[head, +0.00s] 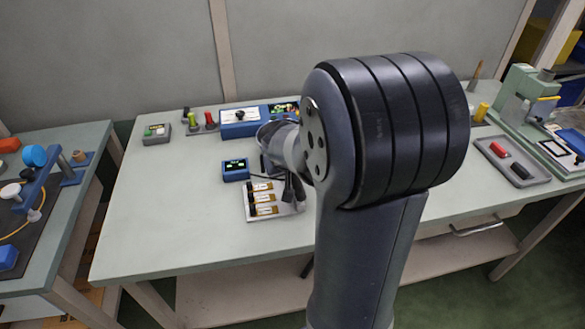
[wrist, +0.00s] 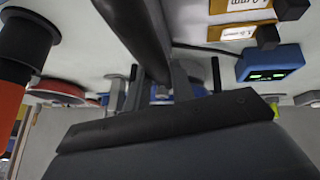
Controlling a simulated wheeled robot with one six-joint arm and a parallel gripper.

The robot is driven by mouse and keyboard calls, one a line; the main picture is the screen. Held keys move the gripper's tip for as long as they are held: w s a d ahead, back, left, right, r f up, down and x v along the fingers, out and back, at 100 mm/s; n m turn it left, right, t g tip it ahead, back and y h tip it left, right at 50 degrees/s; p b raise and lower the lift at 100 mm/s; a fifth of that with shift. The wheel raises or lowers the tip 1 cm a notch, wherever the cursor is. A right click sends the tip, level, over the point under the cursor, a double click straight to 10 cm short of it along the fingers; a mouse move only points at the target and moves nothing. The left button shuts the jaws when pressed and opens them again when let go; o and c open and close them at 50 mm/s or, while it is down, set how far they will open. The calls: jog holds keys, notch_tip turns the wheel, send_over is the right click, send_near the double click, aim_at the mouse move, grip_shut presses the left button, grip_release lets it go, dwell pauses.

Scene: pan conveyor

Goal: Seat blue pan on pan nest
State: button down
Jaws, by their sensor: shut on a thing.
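My gripper (wrist: 168,78) is shut on a dark bar-like thing (wrist: 130,25), which runs up out of the wrist view. I cannot tell from the visible part whether it belongs to the blue pan. A blue patch (wrist: 190,91) shows behind the fingers, too covered to name. In the head view my gripper (head: 290,190) is low over the bench by the vial tray, mostly hidden by my wrist and arm. I cannot clearly make out the blue pan or the pan nest in either view.
A tray (head: 283,212) of labelled vials and a small blue display box (head: 236,169) stand close to my gripper. A blue device (head: 240,129) stands behind. In the wrist view, a black-and-orange thing (wrist: 25,42) is close at left. The bench's front left is clear.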

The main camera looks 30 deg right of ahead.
jog(key=shift+f+b, duration=0.5)
jog(key=c, duration=1.1)
grip_release()
jog(key=p+v, duration=0.1)
jog(key=v, duration=0.9)
jog(key=shift+s+a+r, duration=0.1)
jog(key=shift+s+r, duration=0.05)
jog(key=shift+r, duration=0.2)
jog(key=b+x, duration=0.1)
jog(key=x, duration=1)
jog(key=shift+s, duration=0.1)
jog(key=shift+r+p, duration=0.45)
jog(key=shift+p, duration=0.05)
jog(key=shift+f, duration=0.2)
